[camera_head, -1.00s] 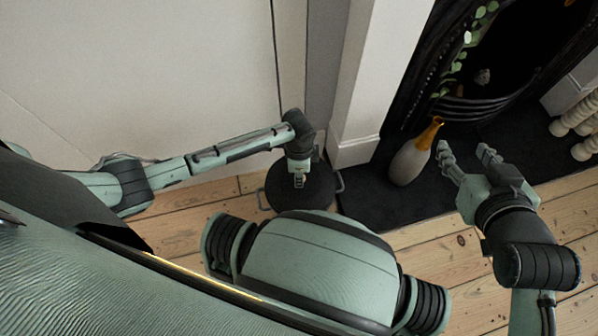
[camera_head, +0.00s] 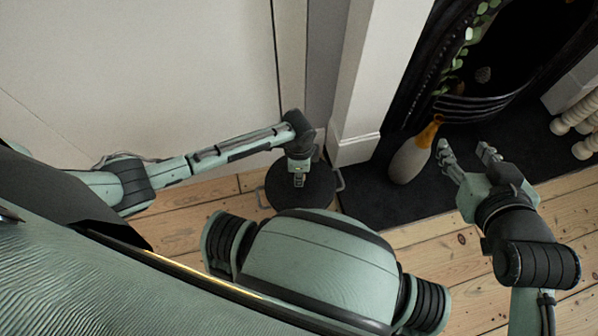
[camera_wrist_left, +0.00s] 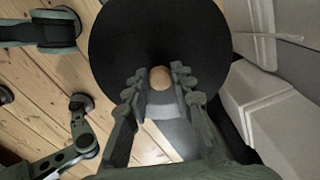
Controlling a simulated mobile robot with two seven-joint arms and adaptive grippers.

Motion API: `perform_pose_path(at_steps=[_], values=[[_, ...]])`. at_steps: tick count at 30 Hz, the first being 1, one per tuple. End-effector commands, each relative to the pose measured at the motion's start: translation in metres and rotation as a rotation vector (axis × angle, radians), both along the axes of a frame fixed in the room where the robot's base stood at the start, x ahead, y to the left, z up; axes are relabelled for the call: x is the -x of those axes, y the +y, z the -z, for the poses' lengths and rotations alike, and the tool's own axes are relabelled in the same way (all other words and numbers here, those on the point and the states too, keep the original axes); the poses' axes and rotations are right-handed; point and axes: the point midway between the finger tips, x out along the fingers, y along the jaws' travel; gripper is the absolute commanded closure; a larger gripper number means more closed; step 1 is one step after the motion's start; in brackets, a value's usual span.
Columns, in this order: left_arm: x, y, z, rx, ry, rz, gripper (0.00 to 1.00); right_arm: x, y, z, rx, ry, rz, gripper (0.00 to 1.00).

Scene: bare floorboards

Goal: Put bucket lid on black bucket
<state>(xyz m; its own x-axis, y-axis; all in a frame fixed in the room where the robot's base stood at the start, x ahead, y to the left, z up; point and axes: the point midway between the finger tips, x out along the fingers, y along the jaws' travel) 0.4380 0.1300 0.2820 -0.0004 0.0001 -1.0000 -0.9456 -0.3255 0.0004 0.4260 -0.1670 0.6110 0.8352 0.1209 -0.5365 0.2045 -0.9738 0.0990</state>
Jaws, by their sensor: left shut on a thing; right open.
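The black round bucket lid (camera_wrist_left: 150,35) fills the upper middle of the left wrist view, with a wooden knob (camera_wrist_left: 161,77) at its centre. My left gripper (camera_wrist_left: 159,82) has its fingers closed around that knob. In the head view the left gripper (camera_head: 298,181) points down at the middle of the dark lid (camera_head: 318,190). The black bucket shows beneath it mainly by its metal side handles (camera_head: 341,180); its body is mostly hidden. I cannot tell whether the lid rests on the rim or hovers just above. My right gripper (camera_head: 465,152) is open and empty at the right.
A white wall (camera_head: 140,70) and pillar (camera_head: 358,110) stand close behind the bucket. Bare floorboards (camera_head: 440,262) lie in front.

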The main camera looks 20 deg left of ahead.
Motion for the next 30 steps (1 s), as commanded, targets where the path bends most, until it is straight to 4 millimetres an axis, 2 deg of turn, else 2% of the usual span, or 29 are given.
perform_pose_path(at_steps=[12,13,18,30], values=[[-0.0005,-0.0002,0.0064,0.001,-0.001,0.0,1.0,0.0001,0.0,0.0034,0.0,0.0,0.0,0.52],[-0.0006,-0.0003,0.006,0.001,-0.001,0.0,0.74,0.0001,0.0,0.0031,0.0,0.0,0.0,0.52],[-0.0005,-0.0002,0.0059,0.001,-0.001,0.0,0.53,0.0,0.0,0.003,0.0,0.0,0.0,0.52],[0.0002,0.0,0.0065,0.0,0.0,0.0,0.52,0.002,-0.0029,0.0069,0.007,0.017,0.005,0.52]])
